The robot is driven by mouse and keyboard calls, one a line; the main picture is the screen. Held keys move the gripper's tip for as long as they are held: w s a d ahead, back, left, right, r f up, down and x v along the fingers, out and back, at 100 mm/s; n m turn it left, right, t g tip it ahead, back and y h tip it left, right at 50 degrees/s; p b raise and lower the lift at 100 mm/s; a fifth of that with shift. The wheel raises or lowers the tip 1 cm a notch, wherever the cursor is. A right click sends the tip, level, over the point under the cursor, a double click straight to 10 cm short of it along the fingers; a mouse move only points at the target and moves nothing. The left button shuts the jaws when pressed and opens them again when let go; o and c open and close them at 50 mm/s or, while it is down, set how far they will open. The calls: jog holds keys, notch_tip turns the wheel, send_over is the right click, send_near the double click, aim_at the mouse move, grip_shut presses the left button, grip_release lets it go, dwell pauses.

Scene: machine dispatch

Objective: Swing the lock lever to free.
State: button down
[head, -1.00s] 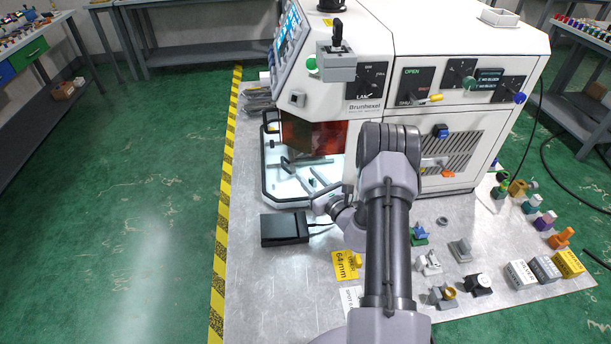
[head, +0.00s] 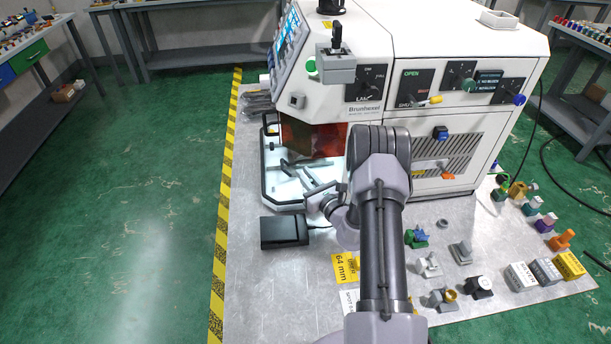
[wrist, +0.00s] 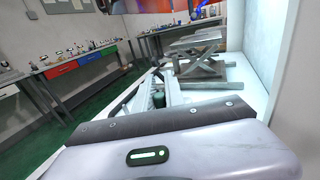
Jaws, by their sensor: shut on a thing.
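My gripper (head: 318,190) is at the open front of the white machine's chamber, low and left of my arm. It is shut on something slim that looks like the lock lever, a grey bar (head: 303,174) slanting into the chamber. The grip itself is small and partly hidden by my wrist in the head view. In the wrist view a dark upright post (wrist: 158,98) stands beyond my wrist housing, among grey bars. The jaws are mostly hidden there, and I cannot tell the lever's exact angle.
The machine (head: 450,150) stands on a metal plate. An orange-brown window (head: 315,139) hangs above the chamber. A black box (head: 284,231) lies just below my gripper. A grey raised stand (wrist: 198,60) shows inside the chamber. Small parts lie to the right.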

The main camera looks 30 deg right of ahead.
jog(key=m+h, duration=0.1)
jog(key=h, duration=0.1)
jog(key=w+m+h+p, duration=0.1)
jog(key=m+h, duration=0.1)
jog(key=shift+a+g+h, duration=0.1)
jog(key=shift+g+h, duration=0.2)
jog(key=shift+g, duration=0.1)
jog(key=shift+w+d+m+g+h+p, duration=0.1)
jog(key=shift+w+m+g+h+p, duration=0.1)
jog(key=shift+m+g+h, duration=0.45)
jog(key=shift+w+d+m+g+h+p, duration=0.2)
jog(key=shift+m+h, duration=0.45)
jog(key=shift+h, duration=0.5)
jog(key=shift+s, duration=0.15)
jog(key=c, duration=1.4)
grip_release()
jog(key=p+v, duration=0.1)
jog(key=v, duration=1.6)
jog(key=shift+a+p, duration=0.35)
